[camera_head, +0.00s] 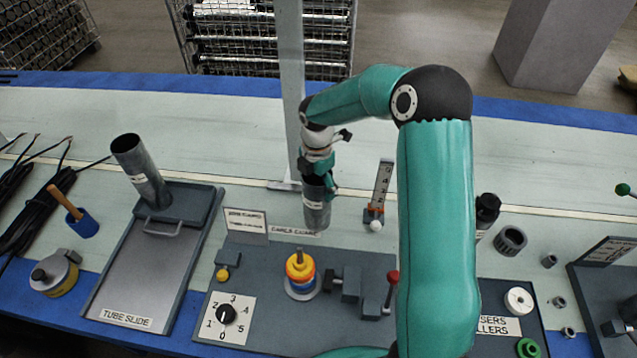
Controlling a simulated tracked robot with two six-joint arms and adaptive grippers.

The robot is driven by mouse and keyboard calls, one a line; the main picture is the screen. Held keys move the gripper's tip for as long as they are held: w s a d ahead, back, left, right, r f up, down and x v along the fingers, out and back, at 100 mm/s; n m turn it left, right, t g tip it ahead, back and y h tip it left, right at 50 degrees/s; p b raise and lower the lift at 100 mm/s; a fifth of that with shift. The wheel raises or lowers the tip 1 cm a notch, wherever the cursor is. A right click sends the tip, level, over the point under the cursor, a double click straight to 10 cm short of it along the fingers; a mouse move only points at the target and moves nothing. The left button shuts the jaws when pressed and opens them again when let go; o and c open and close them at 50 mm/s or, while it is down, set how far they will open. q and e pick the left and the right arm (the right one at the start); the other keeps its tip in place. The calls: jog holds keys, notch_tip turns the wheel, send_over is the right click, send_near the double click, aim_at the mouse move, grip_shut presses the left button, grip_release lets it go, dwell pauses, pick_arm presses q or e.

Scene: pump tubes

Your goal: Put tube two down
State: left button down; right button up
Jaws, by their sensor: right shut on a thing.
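My right gripper (320,176), on the teal arm reaching over the bench, is shut on the upper part of a grey metal tube (317,212). The tube is roughly upright, with a small label too small to read. Its lower end is near the back edge of the dark middle board (262,254). I cannot tell if it touches the surface. A second grey tube (146,178) leans in the holder at the top of the board marked TUBE SLIDE (135,262). My left gripper is not in view.
The middle board carries a yellow and orange stack (299,267), a numbered dial (227,314) and a red-knobbed lever (391,284). A numbered gauge (381,188) with a white ball stands right of the held tube. Black cables (38,205) lie far left. The back strip of the bench is mostly clear.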

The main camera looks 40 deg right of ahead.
jog(key=shift+f, duration=0.1)
jog(key=o, duration=1.4)
jog(key=shift+c, duration=0.2)
notch_tip(320, 180, up, 12)
